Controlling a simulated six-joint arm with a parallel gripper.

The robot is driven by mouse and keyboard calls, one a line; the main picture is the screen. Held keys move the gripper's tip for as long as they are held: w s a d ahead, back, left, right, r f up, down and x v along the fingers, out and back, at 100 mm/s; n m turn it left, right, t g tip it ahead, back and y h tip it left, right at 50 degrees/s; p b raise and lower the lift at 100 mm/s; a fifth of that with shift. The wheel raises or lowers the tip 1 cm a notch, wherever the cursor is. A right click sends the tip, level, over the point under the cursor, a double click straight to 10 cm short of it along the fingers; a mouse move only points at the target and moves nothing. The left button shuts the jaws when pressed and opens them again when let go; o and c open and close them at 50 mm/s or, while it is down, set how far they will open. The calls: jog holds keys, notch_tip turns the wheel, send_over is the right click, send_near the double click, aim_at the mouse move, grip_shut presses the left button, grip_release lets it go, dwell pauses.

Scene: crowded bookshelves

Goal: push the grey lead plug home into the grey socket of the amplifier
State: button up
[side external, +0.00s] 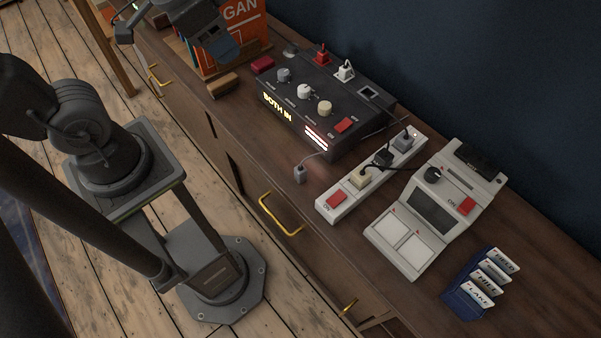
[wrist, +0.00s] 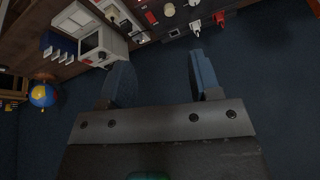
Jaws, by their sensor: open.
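A small grey plug (side external: 300,173) on a thin lead lies on the desk in front of the amplifier, apart from the socket. My gripper (side external: 222,46) is at the top, left of the amplifier. In the wrist view its blue fingers (wrist: 161,80) are spread with nothing between them.
A power strip (side external: 325,207) with several plugs lies right of the amplifier. Beyond it are a pale device (side external: 400,258) and a blue card rack (side external: 462,301). Books (side external: 240,30) stand behind my gripper. A dark wall (side external: 480,60) runs along the desk's rear.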

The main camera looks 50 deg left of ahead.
jog(key=w+d+f+m+g, duration=0.2)
jog(key=w+d+f+m, duration=0.1)
jog(key=w+f+m, duration=0.3)
jog(key=m+g, duration=0.3)
jog(key=m, duration=0.7)
send_over(300, 167)
notch_tip(300, 167, down, 16)
jog(key=f, duration=0.8)
jog(key=shift+s, duration=0.3)
jog(key=shift+w+f, duration=0.2)
jog(key=shift+f, duration=1.35)
jog(key=shift+w+f, duration=0.2)
jog(key=shift+f, duration=1.3)
jog(key=shift+c, duration=0.3)
jog(key=c, duration=1)
jog(key=shift+o, duration=0.2)
jog(key=shift+r, duration=0.15)
